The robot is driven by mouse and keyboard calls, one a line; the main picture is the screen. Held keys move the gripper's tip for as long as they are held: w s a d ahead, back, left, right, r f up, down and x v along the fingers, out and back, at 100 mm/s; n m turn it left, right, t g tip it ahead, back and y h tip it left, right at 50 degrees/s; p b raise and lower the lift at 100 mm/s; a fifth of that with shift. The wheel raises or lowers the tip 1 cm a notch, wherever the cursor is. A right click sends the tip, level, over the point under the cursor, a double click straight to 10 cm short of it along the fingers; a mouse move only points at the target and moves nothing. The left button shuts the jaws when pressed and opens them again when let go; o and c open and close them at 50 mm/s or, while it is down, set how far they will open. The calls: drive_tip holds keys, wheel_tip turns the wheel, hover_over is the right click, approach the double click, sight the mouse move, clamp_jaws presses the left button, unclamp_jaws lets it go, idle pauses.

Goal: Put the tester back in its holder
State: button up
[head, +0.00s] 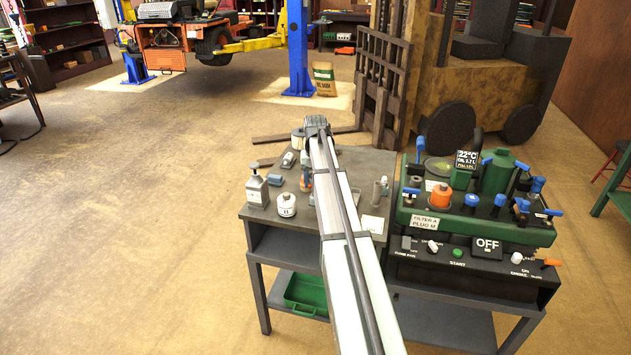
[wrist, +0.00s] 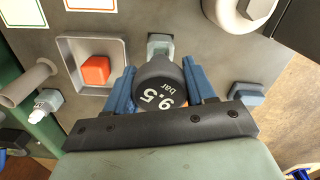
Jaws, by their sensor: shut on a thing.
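The tester (wrist: 157,88), with a dark round face reading "9.5 bar", sits between the two blue fingers of my gripper (wrist: 156,92) in the wrist view. The gripper is shut on it, above the grey bench top. The tester's lower part is hidden behind its face and the gripper. In the head view my arm covers most of the gripper, and I cannot make out the tester. No holder can be named for sure. A short grey tube (wrist: 30,83) lies at the wrist view's left, and a pale grey fitting (wrist: 160,43) shows just beyond the tester.
A square grey tray (wrist: 122,45) holds an orange block (wrist: 95,70). A white canister (head: 287,205), a pump bottle (head: 257,189) and a small grey-blue block (head: 276,179) stand on the bench left of my arm. A green console (head: 470,228) stands close on the right.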

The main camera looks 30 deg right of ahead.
drive_tip(key=shift+f, duration=0.15)
drive_tip(key=shift+f, duration=1.2)
drive_tip(key=o, duration=1.2)
drive_tip(key=shift+o, duration=0.2)
drive_tip(key=shift+r, duration=0.1)
drive_tip(key=shift+r, duration=3.9)
drive_tip(key=shift+a, duration=0.1)
